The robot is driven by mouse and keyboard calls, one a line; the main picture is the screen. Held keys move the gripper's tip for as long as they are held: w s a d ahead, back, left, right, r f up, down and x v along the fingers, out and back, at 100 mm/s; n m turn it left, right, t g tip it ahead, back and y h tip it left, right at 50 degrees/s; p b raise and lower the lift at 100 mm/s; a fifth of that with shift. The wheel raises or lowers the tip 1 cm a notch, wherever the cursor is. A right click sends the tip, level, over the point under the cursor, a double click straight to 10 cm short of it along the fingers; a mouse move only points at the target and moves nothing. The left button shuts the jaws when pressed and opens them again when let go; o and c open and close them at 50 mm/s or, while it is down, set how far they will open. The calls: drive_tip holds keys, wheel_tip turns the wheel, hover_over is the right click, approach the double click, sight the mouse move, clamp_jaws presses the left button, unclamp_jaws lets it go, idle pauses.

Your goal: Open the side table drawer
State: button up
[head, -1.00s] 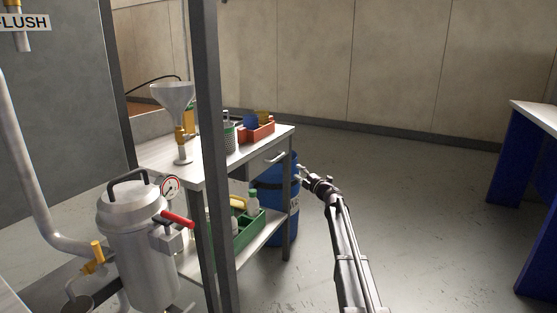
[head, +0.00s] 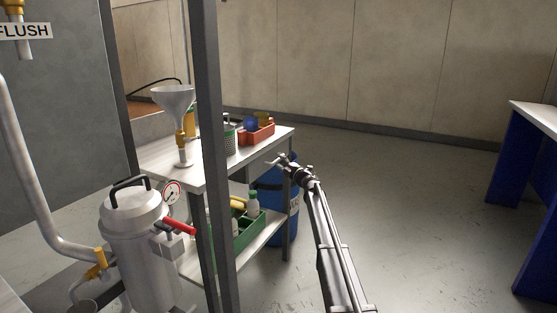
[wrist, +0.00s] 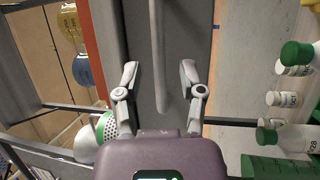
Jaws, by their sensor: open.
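The side table (head: 262,143) has a pale top and grey legs and stands left of centre in the head view. My gripper (head: 277,160) is at the drawer under its right end and hides most of the drawer front. In the wrist view the grey drawer front (wrist: 137,30) fills the middle, with a pale bar handle (wrist: 157,55) across it. My gripper (wrist: 159,75) is open, with one finger on each side of the handle. I cannot tell whether either finger touches it. The drawer looks shut.
A dark post (head: 208,120) stands in front of the table. A red bin (head: 258,135) and a funnel (head: 174,98) are on top. A green crate (head: 243,236) with bottles is on the lower shelf. A blue drum (head: 288,212) stands behind. Floor on the right is free.

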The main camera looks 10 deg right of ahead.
drive_tip(key=shift+x, duration=1.2)
clamp_jaws()
